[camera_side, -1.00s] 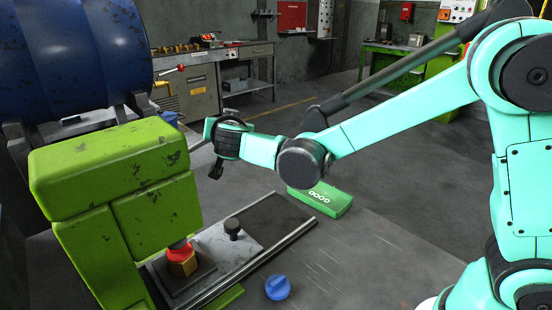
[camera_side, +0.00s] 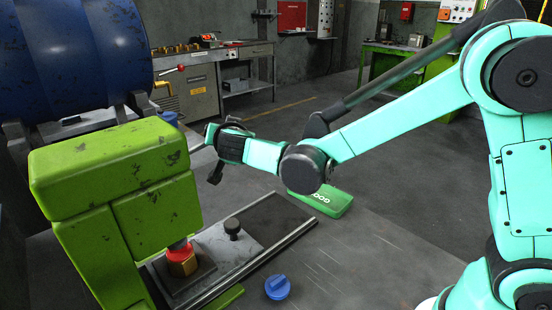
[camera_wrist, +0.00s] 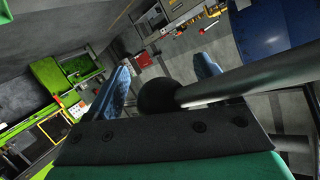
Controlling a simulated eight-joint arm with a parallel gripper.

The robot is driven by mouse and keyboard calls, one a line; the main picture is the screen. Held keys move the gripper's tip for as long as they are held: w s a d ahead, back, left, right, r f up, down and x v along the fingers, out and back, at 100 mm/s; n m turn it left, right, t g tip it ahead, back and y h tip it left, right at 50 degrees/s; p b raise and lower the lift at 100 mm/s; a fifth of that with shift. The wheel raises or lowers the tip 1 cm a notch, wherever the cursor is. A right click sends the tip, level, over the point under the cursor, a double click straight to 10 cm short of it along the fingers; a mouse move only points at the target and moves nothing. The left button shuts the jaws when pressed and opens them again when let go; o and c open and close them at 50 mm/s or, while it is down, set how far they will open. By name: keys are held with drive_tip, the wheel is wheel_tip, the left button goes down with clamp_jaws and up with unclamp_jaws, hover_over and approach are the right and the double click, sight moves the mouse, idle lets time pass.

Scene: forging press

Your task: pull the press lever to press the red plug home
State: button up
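The red plug (camera_side: 180,252) sits on a brass hex piece (camera_side: 183,268) under the ram of the green press (camera_side: 120,180). The ram is directly above the plug; I cannot tell how deep the plug sits. The press lever is a grey rod with a black ball knob, seen in the wrist view (camera_wrist: 158,98). In the side view only a short piece of its rod (camera_side: 197,147) shows beside the press head. My gripper (camera_wrist: 162,80) is open, with its blue fingers on either side of the knob and gaps showing. The rod crosses in front of the right finger.
A dark knob (camera_side: 232,228) stands on the press's bed plate. A blue knobbed piece (camera_side: 278,287) lies on the grey table to the right. A green box (camera_side: 325,198) lies behind it. A blue drum (camera_side: 80,55) is at the back left.

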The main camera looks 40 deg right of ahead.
drive_tip(key=shift+v, duration=2.85)
drive_tip(key=shift+v, duration=2.9)
drive_tip(key=shift+a, duration=0.1)
drive_tip(key=d+r, duration=0.1)
drive_tip(key=r, duration=0.1)
drive_tip(key=d+r, duration=0.1)
drive_tip(key=r, duration=0.1)
drive_tip(key=shift+d, duration=0.3)
